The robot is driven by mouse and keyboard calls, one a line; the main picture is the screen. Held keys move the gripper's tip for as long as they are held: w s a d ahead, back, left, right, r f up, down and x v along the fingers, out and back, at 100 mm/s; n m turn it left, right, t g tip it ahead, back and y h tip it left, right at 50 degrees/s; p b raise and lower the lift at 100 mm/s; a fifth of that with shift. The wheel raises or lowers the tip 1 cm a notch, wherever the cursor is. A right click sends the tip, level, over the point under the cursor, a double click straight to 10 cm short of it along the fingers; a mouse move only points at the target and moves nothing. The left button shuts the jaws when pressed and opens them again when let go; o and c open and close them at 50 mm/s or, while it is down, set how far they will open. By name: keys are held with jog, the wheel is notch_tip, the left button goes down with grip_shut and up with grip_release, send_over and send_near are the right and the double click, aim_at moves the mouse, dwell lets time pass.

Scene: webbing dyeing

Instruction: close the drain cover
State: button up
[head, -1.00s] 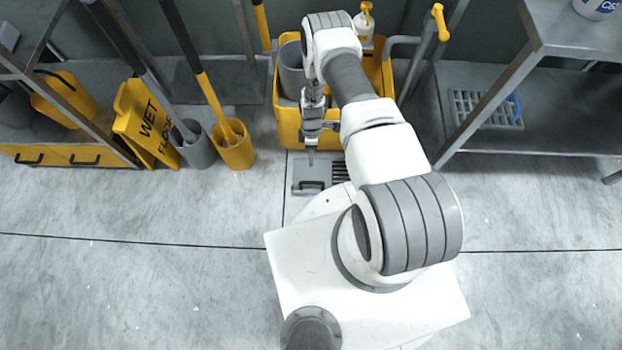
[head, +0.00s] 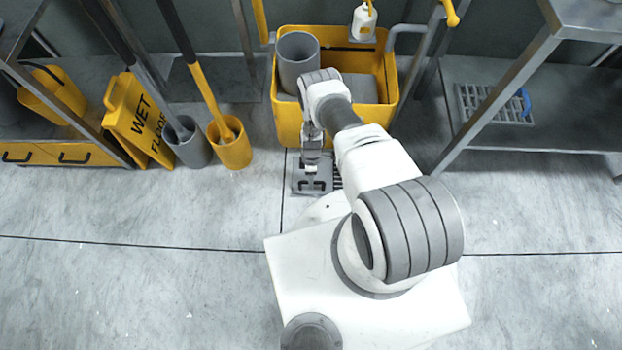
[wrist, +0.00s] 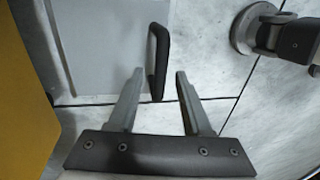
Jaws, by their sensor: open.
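The drain cover (head: 299,187) is a flat grey plate on the floor with a dark bar handle (head: 314,185). It lies beside a slotted drain grate (head: 338,183), partly hidden by my arm. In the wrist view the cover (wrist: 100,45) fills the upper left, its black handle (wrist: 158,60) standing up along its right edge. My gripper (head: 311,172) is over the cover, pointing down. In the wrist view my gripper (wrist: 160,74) is open, with the handle's lower end showing between the fingertips. I cannot tell whether a finger touches it.
A yellow mop bucket (head: 288,127) stands just behind the cover; its yellow side (wrist: 22,100) is close in the wrist view. A wet-floor sign (head: 140,120) and two cups with poles stand left. A metal shelf (head: 520,135) is right. The floor in front left is clear.

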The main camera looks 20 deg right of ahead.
grip_shut()
dwell(1.4)
